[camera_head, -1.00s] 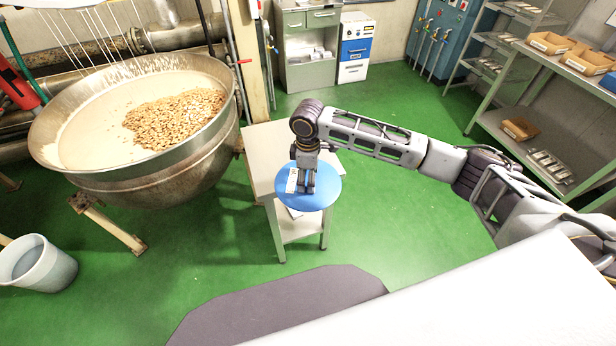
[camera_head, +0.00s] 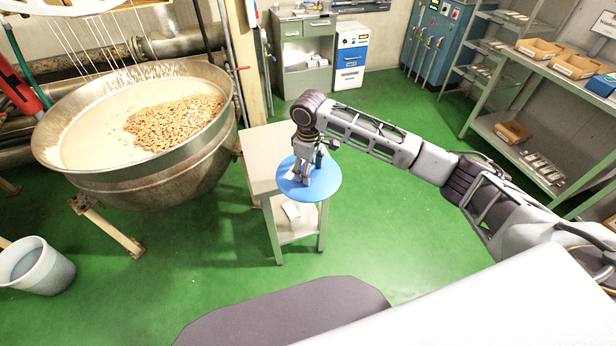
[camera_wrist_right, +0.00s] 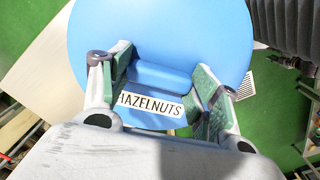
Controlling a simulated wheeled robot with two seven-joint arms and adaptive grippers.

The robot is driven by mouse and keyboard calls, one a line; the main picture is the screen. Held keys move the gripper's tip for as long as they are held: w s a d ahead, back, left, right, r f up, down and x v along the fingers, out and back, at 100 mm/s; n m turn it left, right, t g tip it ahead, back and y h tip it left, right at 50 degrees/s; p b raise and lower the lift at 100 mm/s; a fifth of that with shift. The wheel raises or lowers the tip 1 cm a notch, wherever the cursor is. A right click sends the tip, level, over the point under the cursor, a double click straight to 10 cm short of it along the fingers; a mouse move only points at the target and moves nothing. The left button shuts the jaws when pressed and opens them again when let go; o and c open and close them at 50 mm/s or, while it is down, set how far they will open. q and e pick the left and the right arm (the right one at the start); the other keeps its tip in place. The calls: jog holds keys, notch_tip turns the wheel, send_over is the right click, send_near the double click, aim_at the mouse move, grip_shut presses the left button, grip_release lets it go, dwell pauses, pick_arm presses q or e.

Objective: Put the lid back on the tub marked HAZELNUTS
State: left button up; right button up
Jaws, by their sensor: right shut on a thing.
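A round blue lid (camera_head: 325,180) is held flat by my right gripper (camera_head: 304,176), over the front right part of a small pale table. In the right wrist view the lid (camera_wrist_right: 210,35) has a raised blue grip with a white label reading HAZELNUTS (camera_wrist_right: 150,104). The green-padded fingers of my right gripper (camera_wrist_right: 165,78) are on either side of that grip. The pictures do not clearly show whether the lid touches the table. I see no tub; the lid could hide something beneath it. My left gripper is out of view.
The small table (camera_head: 262,150) has a lower shelf with a white paper (camera_head: 291,210). A large kettle (camera_head: 150,180) holding nuts stands to its left. A white bucket (camera_head: 35,268) is at lower left. Shelving (camera_head: 545,105) with cardboard trays stands at right. Green floor is open between.

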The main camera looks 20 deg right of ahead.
jog(key=w+m, duration=0.1)
jog(key=w+d+r+m, duration=0.1)
jog(key=w+m, duration=0.1)
jog(key=shift+d+r, duration=0.2)
jog(key=shift+r, duration=0.1)
jog(key=shift+w+d+m, duration=0.15)
jog(key=shift+w+m, duration=0.05)
jog(key=shift+m, duration=0.2)
jog(key=f+m, duration=0.1)
jog(key=d+f+m, duration=0.1)
jog(key=shift+s+f, duration=0.2)
jog(key=shift+f, duration=0.15)
jog(key=shift+m, duration=0.9)
jog(key=s+f, duration=0.1)
jog(key=f, duration=0.1)
jog(key=s+f, duration=0.1)
jog(key=f, duration=0.1)
jog(key=s+d+f, duration=0.1)
jog(key=f, duration=0.1)
jog(key=shift+s+f, duration=0.15)
jog(key=shift+s, duration=0.15)
jog(key=s+f+m, duration=0.1)
jog(key=s+f, duration=1)
jog(key=shift+s+d, duration=0.2)
jog(key=shift+s, duration=0.1)
jog(key=shift+w+a+f, duration=0.1)
jog(key=shift+a, duration=0.05)
